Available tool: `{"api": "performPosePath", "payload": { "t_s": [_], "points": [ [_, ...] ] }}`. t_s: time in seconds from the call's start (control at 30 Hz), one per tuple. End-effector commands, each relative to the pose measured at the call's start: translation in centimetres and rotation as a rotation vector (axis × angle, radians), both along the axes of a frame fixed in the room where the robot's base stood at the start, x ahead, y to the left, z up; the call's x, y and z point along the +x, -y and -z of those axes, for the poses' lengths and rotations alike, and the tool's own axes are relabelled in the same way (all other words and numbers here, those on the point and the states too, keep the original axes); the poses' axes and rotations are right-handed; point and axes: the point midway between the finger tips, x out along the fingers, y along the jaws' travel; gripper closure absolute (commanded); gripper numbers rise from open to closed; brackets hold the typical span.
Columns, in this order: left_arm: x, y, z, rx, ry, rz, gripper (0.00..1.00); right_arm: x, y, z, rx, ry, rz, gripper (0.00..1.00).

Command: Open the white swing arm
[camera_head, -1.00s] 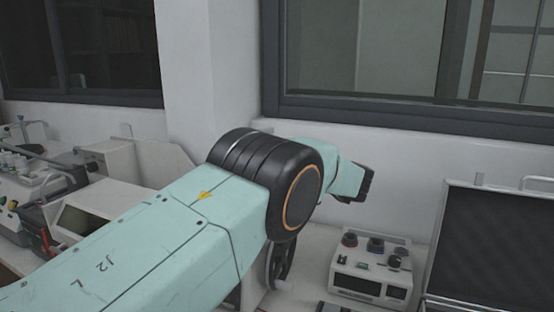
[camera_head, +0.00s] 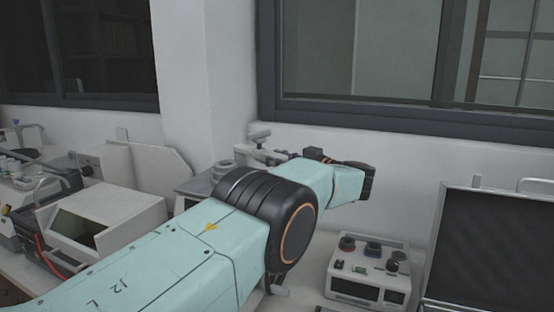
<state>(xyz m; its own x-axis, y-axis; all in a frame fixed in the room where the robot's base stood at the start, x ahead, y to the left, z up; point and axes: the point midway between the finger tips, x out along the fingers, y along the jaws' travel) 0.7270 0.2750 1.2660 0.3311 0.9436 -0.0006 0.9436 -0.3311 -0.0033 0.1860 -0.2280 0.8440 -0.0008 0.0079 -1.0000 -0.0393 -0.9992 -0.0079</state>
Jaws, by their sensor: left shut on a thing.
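The white swing arm (camera_head: 261,147) shows in part just above my left elbow, as a pale piece with a knob on top, near the back wall. My left arm comes in from the lower left and its wrist bends back beyond the elbow. My left gripper (camera_head: 288,155) is small and dark there, pointing left, shut on the swing arm. Its fingertips are hard to make out. The grey body of the press (camera_head: 194,190) stands behind my arm, mostly hidden. My right gripper is not in view.
A control box with knobs (camera_head: 368,272) stands on the bench right of my arm. A dark panel in a pale case (camera_head: 490,250) stands at the far right. White machines (camera_head: 107,212) crowd the left. The wall and window lie close behind.

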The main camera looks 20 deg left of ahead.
Motion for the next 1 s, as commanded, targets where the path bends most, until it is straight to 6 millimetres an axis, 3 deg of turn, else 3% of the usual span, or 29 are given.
{"api": "performPosePath", "payload": {
  "t_s": [0.07,0.1,0.37,0.7,1.0],
  "points": [
    [0.1,-0.1,-0.7,0.004,0.012,0.000,1.00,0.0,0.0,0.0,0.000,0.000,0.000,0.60],
    [0.1,-0.1,-0.7,0.004,0.012,0.000,0.62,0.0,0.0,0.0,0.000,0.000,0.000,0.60],
    [0.0,-0.1,-0.4,0.002,0.007,0.001,0.40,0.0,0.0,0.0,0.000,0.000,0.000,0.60],
    [0.0,0.3,-0.2,0.001,0.003,0.003,0.40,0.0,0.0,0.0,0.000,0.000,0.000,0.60],
    [-1.5,4.6,-0.3,0.002,0.005,0.004,0.40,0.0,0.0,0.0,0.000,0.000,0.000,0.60]
  ]
}}
